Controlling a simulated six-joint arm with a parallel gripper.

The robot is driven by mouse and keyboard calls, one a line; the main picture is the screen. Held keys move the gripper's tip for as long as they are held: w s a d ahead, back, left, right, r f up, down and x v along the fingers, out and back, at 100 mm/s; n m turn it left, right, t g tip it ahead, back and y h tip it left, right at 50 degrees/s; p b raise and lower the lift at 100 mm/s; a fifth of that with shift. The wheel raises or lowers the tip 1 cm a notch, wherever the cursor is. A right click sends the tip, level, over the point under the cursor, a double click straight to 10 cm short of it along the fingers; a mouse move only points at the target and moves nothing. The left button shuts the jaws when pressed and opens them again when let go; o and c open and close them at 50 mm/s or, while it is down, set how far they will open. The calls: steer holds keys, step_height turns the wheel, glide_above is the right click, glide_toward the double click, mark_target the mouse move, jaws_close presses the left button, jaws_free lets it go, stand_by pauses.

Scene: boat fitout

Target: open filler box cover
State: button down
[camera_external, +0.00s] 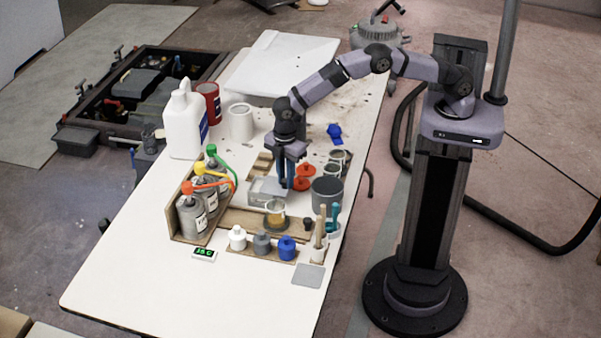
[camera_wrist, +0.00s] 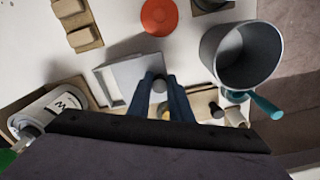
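The filler box (camera_external: 267,190) is a pale grey, square-cornered box on the white table, and it also shows in the wrist view (camera_wrist: 112,88). A light flat panel, which looks like its cover (camera_wrist: 133,70), lies on the box's top. My gripper (camera_external: 288,183) points down at the right side of the box. In the wrist view, the two dark blue fingers (camera_wrist: 161,80) stand apart. A small round grey knob (camera_wrist: 158,86) shows between the fingertips. I cannot tell whether the fingers touch it. The box's front-right part is hidden by the fingers.
A red-orange lid (camera_external: 304,178) and a grey pot (camera_external: 327,193) stand close right of my gripper. A glass jar with amber contents (camera_external: 275,213) stands in front of the box. Capped bottles (camera_external: 194,218) stand in a wooden rack at left. The table's front left is clear.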

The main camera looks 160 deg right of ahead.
steer(key=a, duration=0.4)
steer(key=shift+r, duration=0.1)
stand_by(0.3)
steer(key=c, duration=1.7)
jaws_free()
steer(key=shift+r, duration=0.1)
steer(key=shift+r+b, duration=0.85)
steer(key=shift+r, duration=2.7)
steer(key=shift+w, duration=0.1)
